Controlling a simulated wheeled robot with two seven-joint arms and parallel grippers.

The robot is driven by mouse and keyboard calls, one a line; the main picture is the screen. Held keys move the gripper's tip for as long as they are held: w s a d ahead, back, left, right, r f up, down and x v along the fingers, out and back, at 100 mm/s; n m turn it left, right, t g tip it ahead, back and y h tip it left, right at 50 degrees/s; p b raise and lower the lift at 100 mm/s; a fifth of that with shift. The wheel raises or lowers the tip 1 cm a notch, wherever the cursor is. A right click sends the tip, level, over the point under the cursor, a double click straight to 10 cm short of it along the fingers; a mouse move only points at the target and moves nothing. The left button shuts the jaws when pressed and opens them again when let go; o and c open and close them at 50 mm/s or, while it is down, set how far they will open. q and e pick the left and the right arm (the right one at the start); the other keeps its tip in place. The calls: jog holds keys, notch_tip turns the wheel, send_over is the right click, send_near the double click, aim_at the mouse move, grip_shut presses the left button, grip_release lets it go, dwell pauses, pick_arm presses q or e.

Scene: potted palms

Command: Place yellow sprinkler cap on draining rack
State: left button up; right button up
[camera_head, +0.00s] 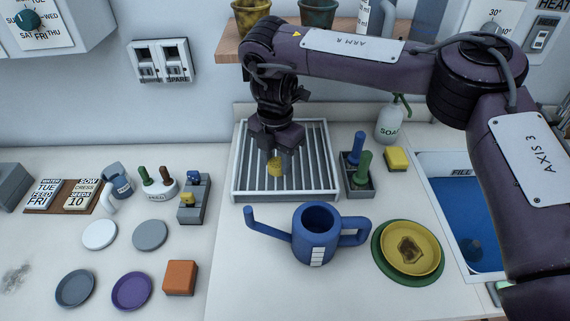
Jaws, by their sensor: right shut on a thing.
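My right gripper (275,150) points down over the draining rack (314,178), a white tray with metal bars on the counter. It is shut on the yellow sprinkler cap (275,167), which shows below the fingers, at or just above the bars. I cannot tell whether the cap touches them. The fingers hide the cap's upper part. My left gripper does not show.
A blue watering can (316,233) stands in front of the rack. A caddy (359,182) with brushes, a yellow sponge (396,159) and a soap bottle (389,125) are right of it. A blue-filled sink (462,225) lies farther right. Several discs and an orange block (180,278) lie left.

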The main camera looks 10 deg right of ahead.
jog(key=shift+d, duration=0.4)
jog(key=f, duration=0.1)
jog(key=d+f+p, duration=0.1)
jog(key=f, duration=0.1)
jog(key=shift+d, duration=0.1)
jog(key=shift+f, duration=0.3)
jog(key=shift+f, duration=0.15)
jog(key=o, duration=1)
jog(key=shift+o, duration=0.2)
